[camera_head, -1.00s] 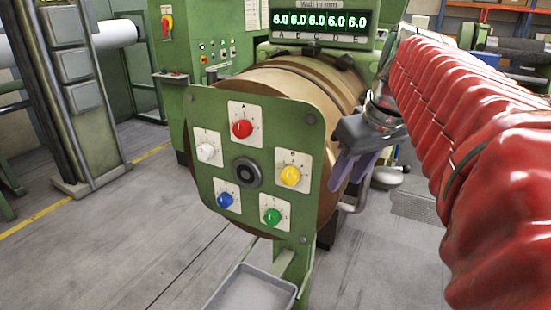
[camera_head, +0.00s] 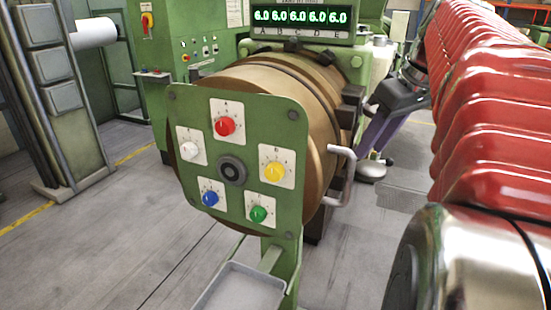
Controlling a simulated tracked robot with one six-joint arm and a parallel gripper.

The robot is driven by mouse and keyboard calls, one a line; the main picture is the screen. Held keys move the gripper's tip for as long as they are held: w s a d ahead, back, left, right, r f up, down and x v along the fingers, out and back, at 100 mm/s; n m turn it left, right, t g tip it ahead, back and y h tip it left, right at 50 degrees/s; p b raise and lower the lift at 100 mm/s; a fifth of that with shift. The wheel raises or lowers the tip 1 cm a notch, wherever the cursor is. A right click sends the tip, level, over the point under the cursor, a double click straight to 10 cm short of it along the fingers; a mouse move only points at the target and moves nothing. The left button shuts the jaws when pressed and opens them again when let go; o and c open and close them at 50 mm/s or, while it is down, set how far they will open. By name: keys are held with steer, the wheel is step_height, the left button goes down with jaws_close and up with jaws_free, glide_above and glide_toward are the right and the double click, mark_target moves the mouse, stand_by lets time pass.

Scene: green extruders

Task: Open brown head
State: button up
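The brown head (camera_head: 318,102) is a large horizontal cylinder on the green machine, behind a square green plate with coloured knobs. A pale bent handle (camera_head: 343,176) sticks out from its right side. My gripper (camera_head: 372,140), with purple fingers, is to the right of the head, beyond and slightly above the handle, and appears apart from it. The fingers overlap in this view, so their opening is unclear. I see nothing held between them.
The green knob plate (camera_head: 232,165) faces me. A grey metal tray (camera_head: 240,288) is below it. A green display (camera_head: 302,18) stands above the head. A control cabinet (camera_head: 185,60) is behind at left. Grey floor (camera_head: 110,245) is clear at front left.

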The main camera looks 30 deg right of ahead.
mark_target(353, 173)
steer(key=x, duration=1.3)
steer(key=shift+s, duration=0.1)
steer(key=shift+c, duration=0.4)
jaws_close()
steer(key=shift+a, duration=0.2)
steer(key=shift+d, duration=0.15)
